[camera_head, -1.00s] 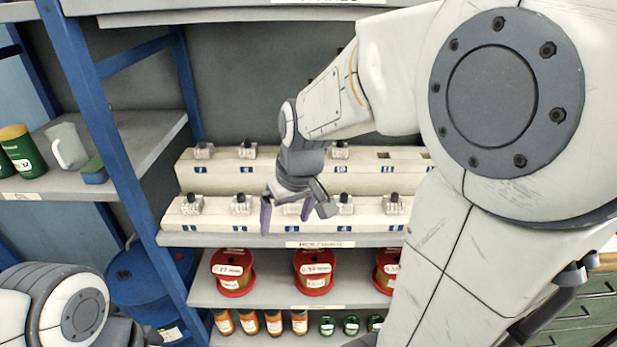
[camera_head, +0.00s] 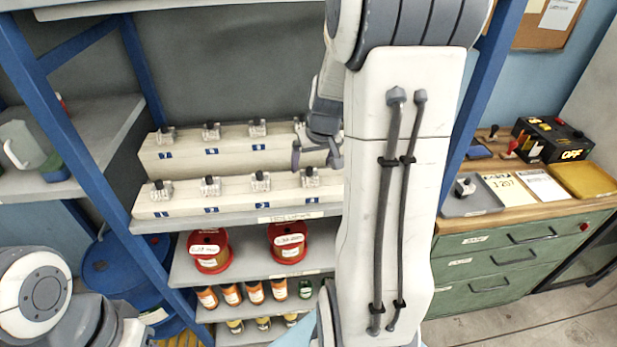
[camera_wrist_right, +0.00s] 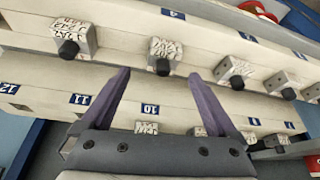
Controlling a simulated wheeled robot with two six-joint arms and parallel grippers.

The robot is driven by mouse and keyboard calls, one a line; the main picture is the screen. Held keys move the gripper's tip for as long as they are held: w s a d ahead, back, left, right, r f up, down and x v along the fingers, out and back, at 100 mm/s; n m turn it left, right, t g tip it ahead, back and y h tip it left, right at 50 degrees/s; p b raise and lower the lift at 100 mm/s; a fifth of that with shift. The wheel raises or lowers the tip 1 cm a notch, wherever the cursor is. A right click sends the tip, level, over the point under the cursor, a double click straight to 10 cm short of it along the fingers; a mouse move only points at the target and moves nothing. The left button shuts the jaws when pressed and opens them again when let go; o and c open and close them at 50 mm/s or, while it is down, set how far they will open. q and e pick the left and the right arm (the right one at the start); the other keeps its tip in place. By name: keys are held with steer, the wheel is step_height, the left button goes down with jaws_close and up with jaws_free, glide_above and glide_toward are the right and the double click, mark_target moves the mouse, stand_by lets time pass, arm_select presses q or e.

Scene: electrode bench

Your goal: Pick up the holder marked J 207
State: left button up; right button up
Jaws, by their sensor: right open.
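Several small clear-grey holders with black knobs sit on two long cream racks, a front rack (camera_head: 235,195) and a back rack (camera_head: 185,155). In the wrist view, holders with dark scribbled markings (camera_wrist_right: 165,55), (camera_wrist_right: 235,72), (camera_wrist_right: 75,35) show close up. Their writing is too small to read, so I cannot tell which is J 207. My right gripper (camera_head: 316,154) is open and empty near the right part of the racks. In the wrist view its two purple fingers (camera_wrist_right: 159,73) are spread apart, with a holder beyond their tips. My left gripper does not show.
Blue shelf posts (camera_head: 65,125) stand left and right of the racks. Red spools (camera_head: 209,250) and small bottles fill the shelves below. At right, a green drawer bench (camera_head: 500,265) carries a grey tray (camera_head: 472,205) with a holder (camera_head: 465,187), a paper card, a yellow tray and a black box.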

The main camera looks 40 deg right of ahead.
mark_target(310, 168)
steer(key=x, duration=0.3)
steer(key=shift+w+a+f, duration=0.1)
steer(key=shift+f, duration=0.15)
jaws_close()
